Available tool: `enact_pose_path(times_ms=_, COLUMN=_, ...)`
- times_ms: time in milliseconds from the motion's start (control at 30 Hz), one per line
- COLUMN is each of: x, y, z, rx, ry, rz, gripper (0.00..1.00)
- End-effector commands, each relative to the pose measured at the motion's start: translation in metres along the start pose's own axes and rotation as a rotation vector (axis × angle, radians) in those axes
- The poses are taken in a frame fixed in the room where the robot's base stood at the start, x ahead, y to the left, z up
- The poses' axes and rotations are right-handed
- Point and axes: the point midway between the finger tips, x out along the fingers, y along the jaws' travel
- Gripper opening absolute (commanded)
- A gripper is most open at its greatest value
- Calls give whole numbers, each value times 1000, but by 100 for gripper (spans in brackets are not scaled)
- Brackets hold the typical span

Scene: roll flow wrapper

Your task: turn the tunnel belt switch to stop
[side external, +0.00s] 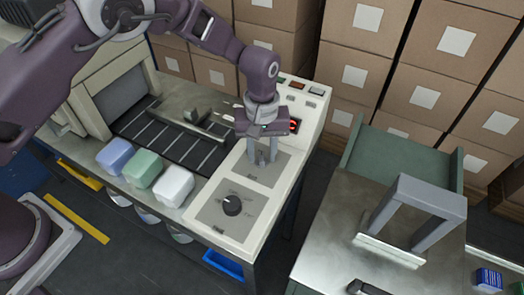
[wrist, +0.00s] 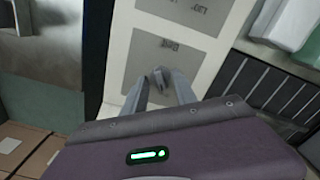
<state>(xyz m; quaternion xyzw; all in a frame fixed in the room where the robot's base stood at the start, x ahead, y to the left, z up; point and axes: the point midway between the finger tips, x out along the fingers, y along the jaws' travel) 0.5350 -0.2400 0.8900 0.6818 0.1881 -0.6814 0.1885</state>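The tunnel belt switch looks like the small grey lever (wrist: 159,78) in the wrist view, on a grey plate (wrist: 172,58) with a short label that seems to read "Belt". My gripper (wrist: 160,86) points down at this plate, its two fingers apart, one on each side of the lever. I cannot tell if they touch it. In the side view my gripper (side external: 263,156) is over the far plate (side external: 284,165) of the cream panel, and the lever is mostly hidden between the fingers. Which marking the lever points to cannot be read.
A black round knob (side external: 231,205) sits on the nearer plate of the same panel. Behind my gripper is a console with a red display (side external: 295,126) and buttons. White, green (side external: 142,168) and blue blocks lie left. A metal table with a grey frame (side external: 420,205) stands right.

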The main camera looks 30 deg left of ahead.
Motion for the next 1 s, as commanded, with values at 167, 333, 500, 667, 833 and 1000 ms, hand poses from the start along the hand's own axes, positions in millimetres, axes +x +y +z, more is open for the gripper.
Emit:
enact_pose_path(times_ms=167, x=-22, y=1, z=0, rx=1, ry=2, rz=3, gripper=34)
enact_pose_path(times_ms=333, x=-56, y=1, z=0, rx=0, ry=2, rz=3, gripper=34)
enact_pose_path(times_ms=500, x=-71, y=0, z=0, rx=0, ry=1, rz=0, gripper=34)
enact_pose_path(times_ms=667, x=-71, y=0, z=0, rx=0, ry=0, rz=0, gripper=34)
enact_pose_path(times_ms=833, x=-71, y=0, z=0, rx=0, ry=0, rz=0, gripper=34)
enact_pose_path(times_ms=1000, x=-94, y=-10, z=-4, rx=8, ry=4, rz=26, gripper=34)
